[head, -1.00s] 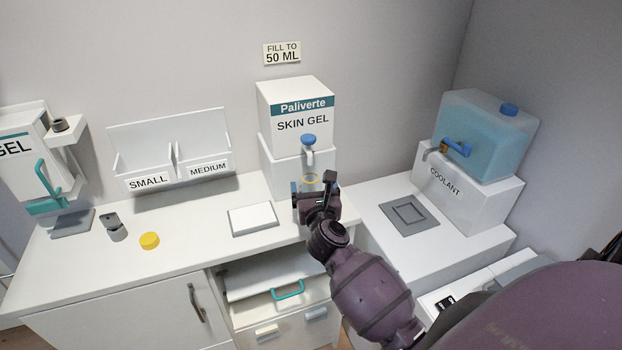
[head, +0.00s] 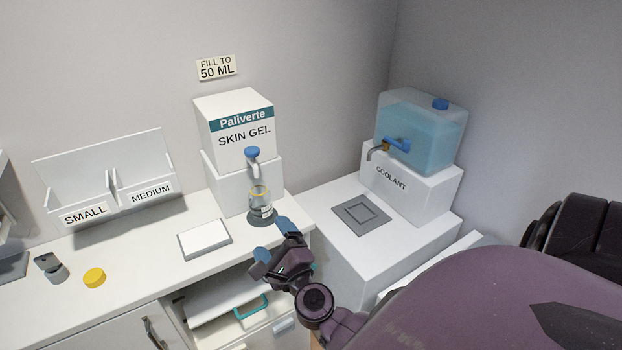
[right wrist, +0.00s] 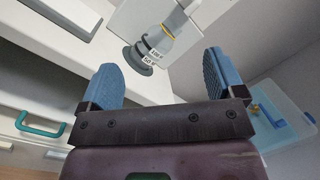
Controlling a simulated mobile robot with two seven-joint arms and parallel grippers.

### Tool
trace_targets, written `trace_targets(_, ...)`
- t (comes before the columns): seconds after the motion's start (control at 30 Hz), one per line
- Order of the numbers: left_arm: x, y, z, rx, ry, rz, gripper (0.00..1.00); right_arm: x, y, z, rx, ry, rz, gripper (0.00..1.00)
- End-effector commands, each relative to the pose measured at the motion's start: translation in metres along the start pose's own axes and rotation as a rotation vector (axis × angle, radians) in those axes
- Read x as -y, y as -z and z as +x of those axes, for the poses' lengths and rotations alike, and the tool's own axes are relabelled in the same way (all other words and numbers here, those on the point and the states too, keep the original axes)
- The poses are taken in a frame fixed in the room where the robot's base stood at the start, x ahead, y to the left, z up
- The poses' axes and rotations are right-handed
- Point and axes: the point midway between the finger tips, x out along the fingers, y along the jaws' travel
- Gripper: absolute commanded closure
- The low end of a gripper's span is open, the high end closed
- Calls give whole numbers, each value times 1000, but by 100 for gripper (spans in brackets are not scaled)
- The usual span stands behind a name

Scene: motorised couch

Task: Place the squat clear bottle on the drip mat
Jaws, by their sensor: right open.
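The squat clear bottle (head: 261,203), with a yellow ring near its top, stands upright under the blue-topped tap of the skin gel dispenser. It stands on a dark round mat (head: 250,221), which looks like the drip mat. In the right wrist view the bottle (right wrist: 158,44) shows a label with print, with the dark mat (right wrist: 136,62) under it. My right gripper (head: 273,240) is open and empty, in front of the bottle and apart from it. Its blue fingers (right wrist: 163,80) frame the bottle in the wrist view. My left gripper is not in view.
The skin gel dispenser (head: 236,125) stands behind the bottle. A white pad (head: 204,239), yellow cap (head: 94,278) and small grey object (head: 50,267) lie to the left. A drawer (head: 228,305) is open below. The coolant tank (head: 425,135) stands right, beside a grey square plate (head: 362,214).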

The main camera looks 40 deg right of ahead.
Motion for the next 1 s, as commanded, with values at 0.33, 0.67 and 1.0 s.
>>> trace_targets(0.33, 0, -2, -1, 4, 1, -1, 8, -56, 8, -64, 244, -215, -948, 12)
trace_targets(0.67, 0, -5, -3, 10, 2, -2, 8, -106, 53, -137, 521, -481, -1792, 12)
trace_targets(1.0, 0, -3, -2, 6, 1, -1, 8, -117, 85, -174, 678, -627, -2177, 12)
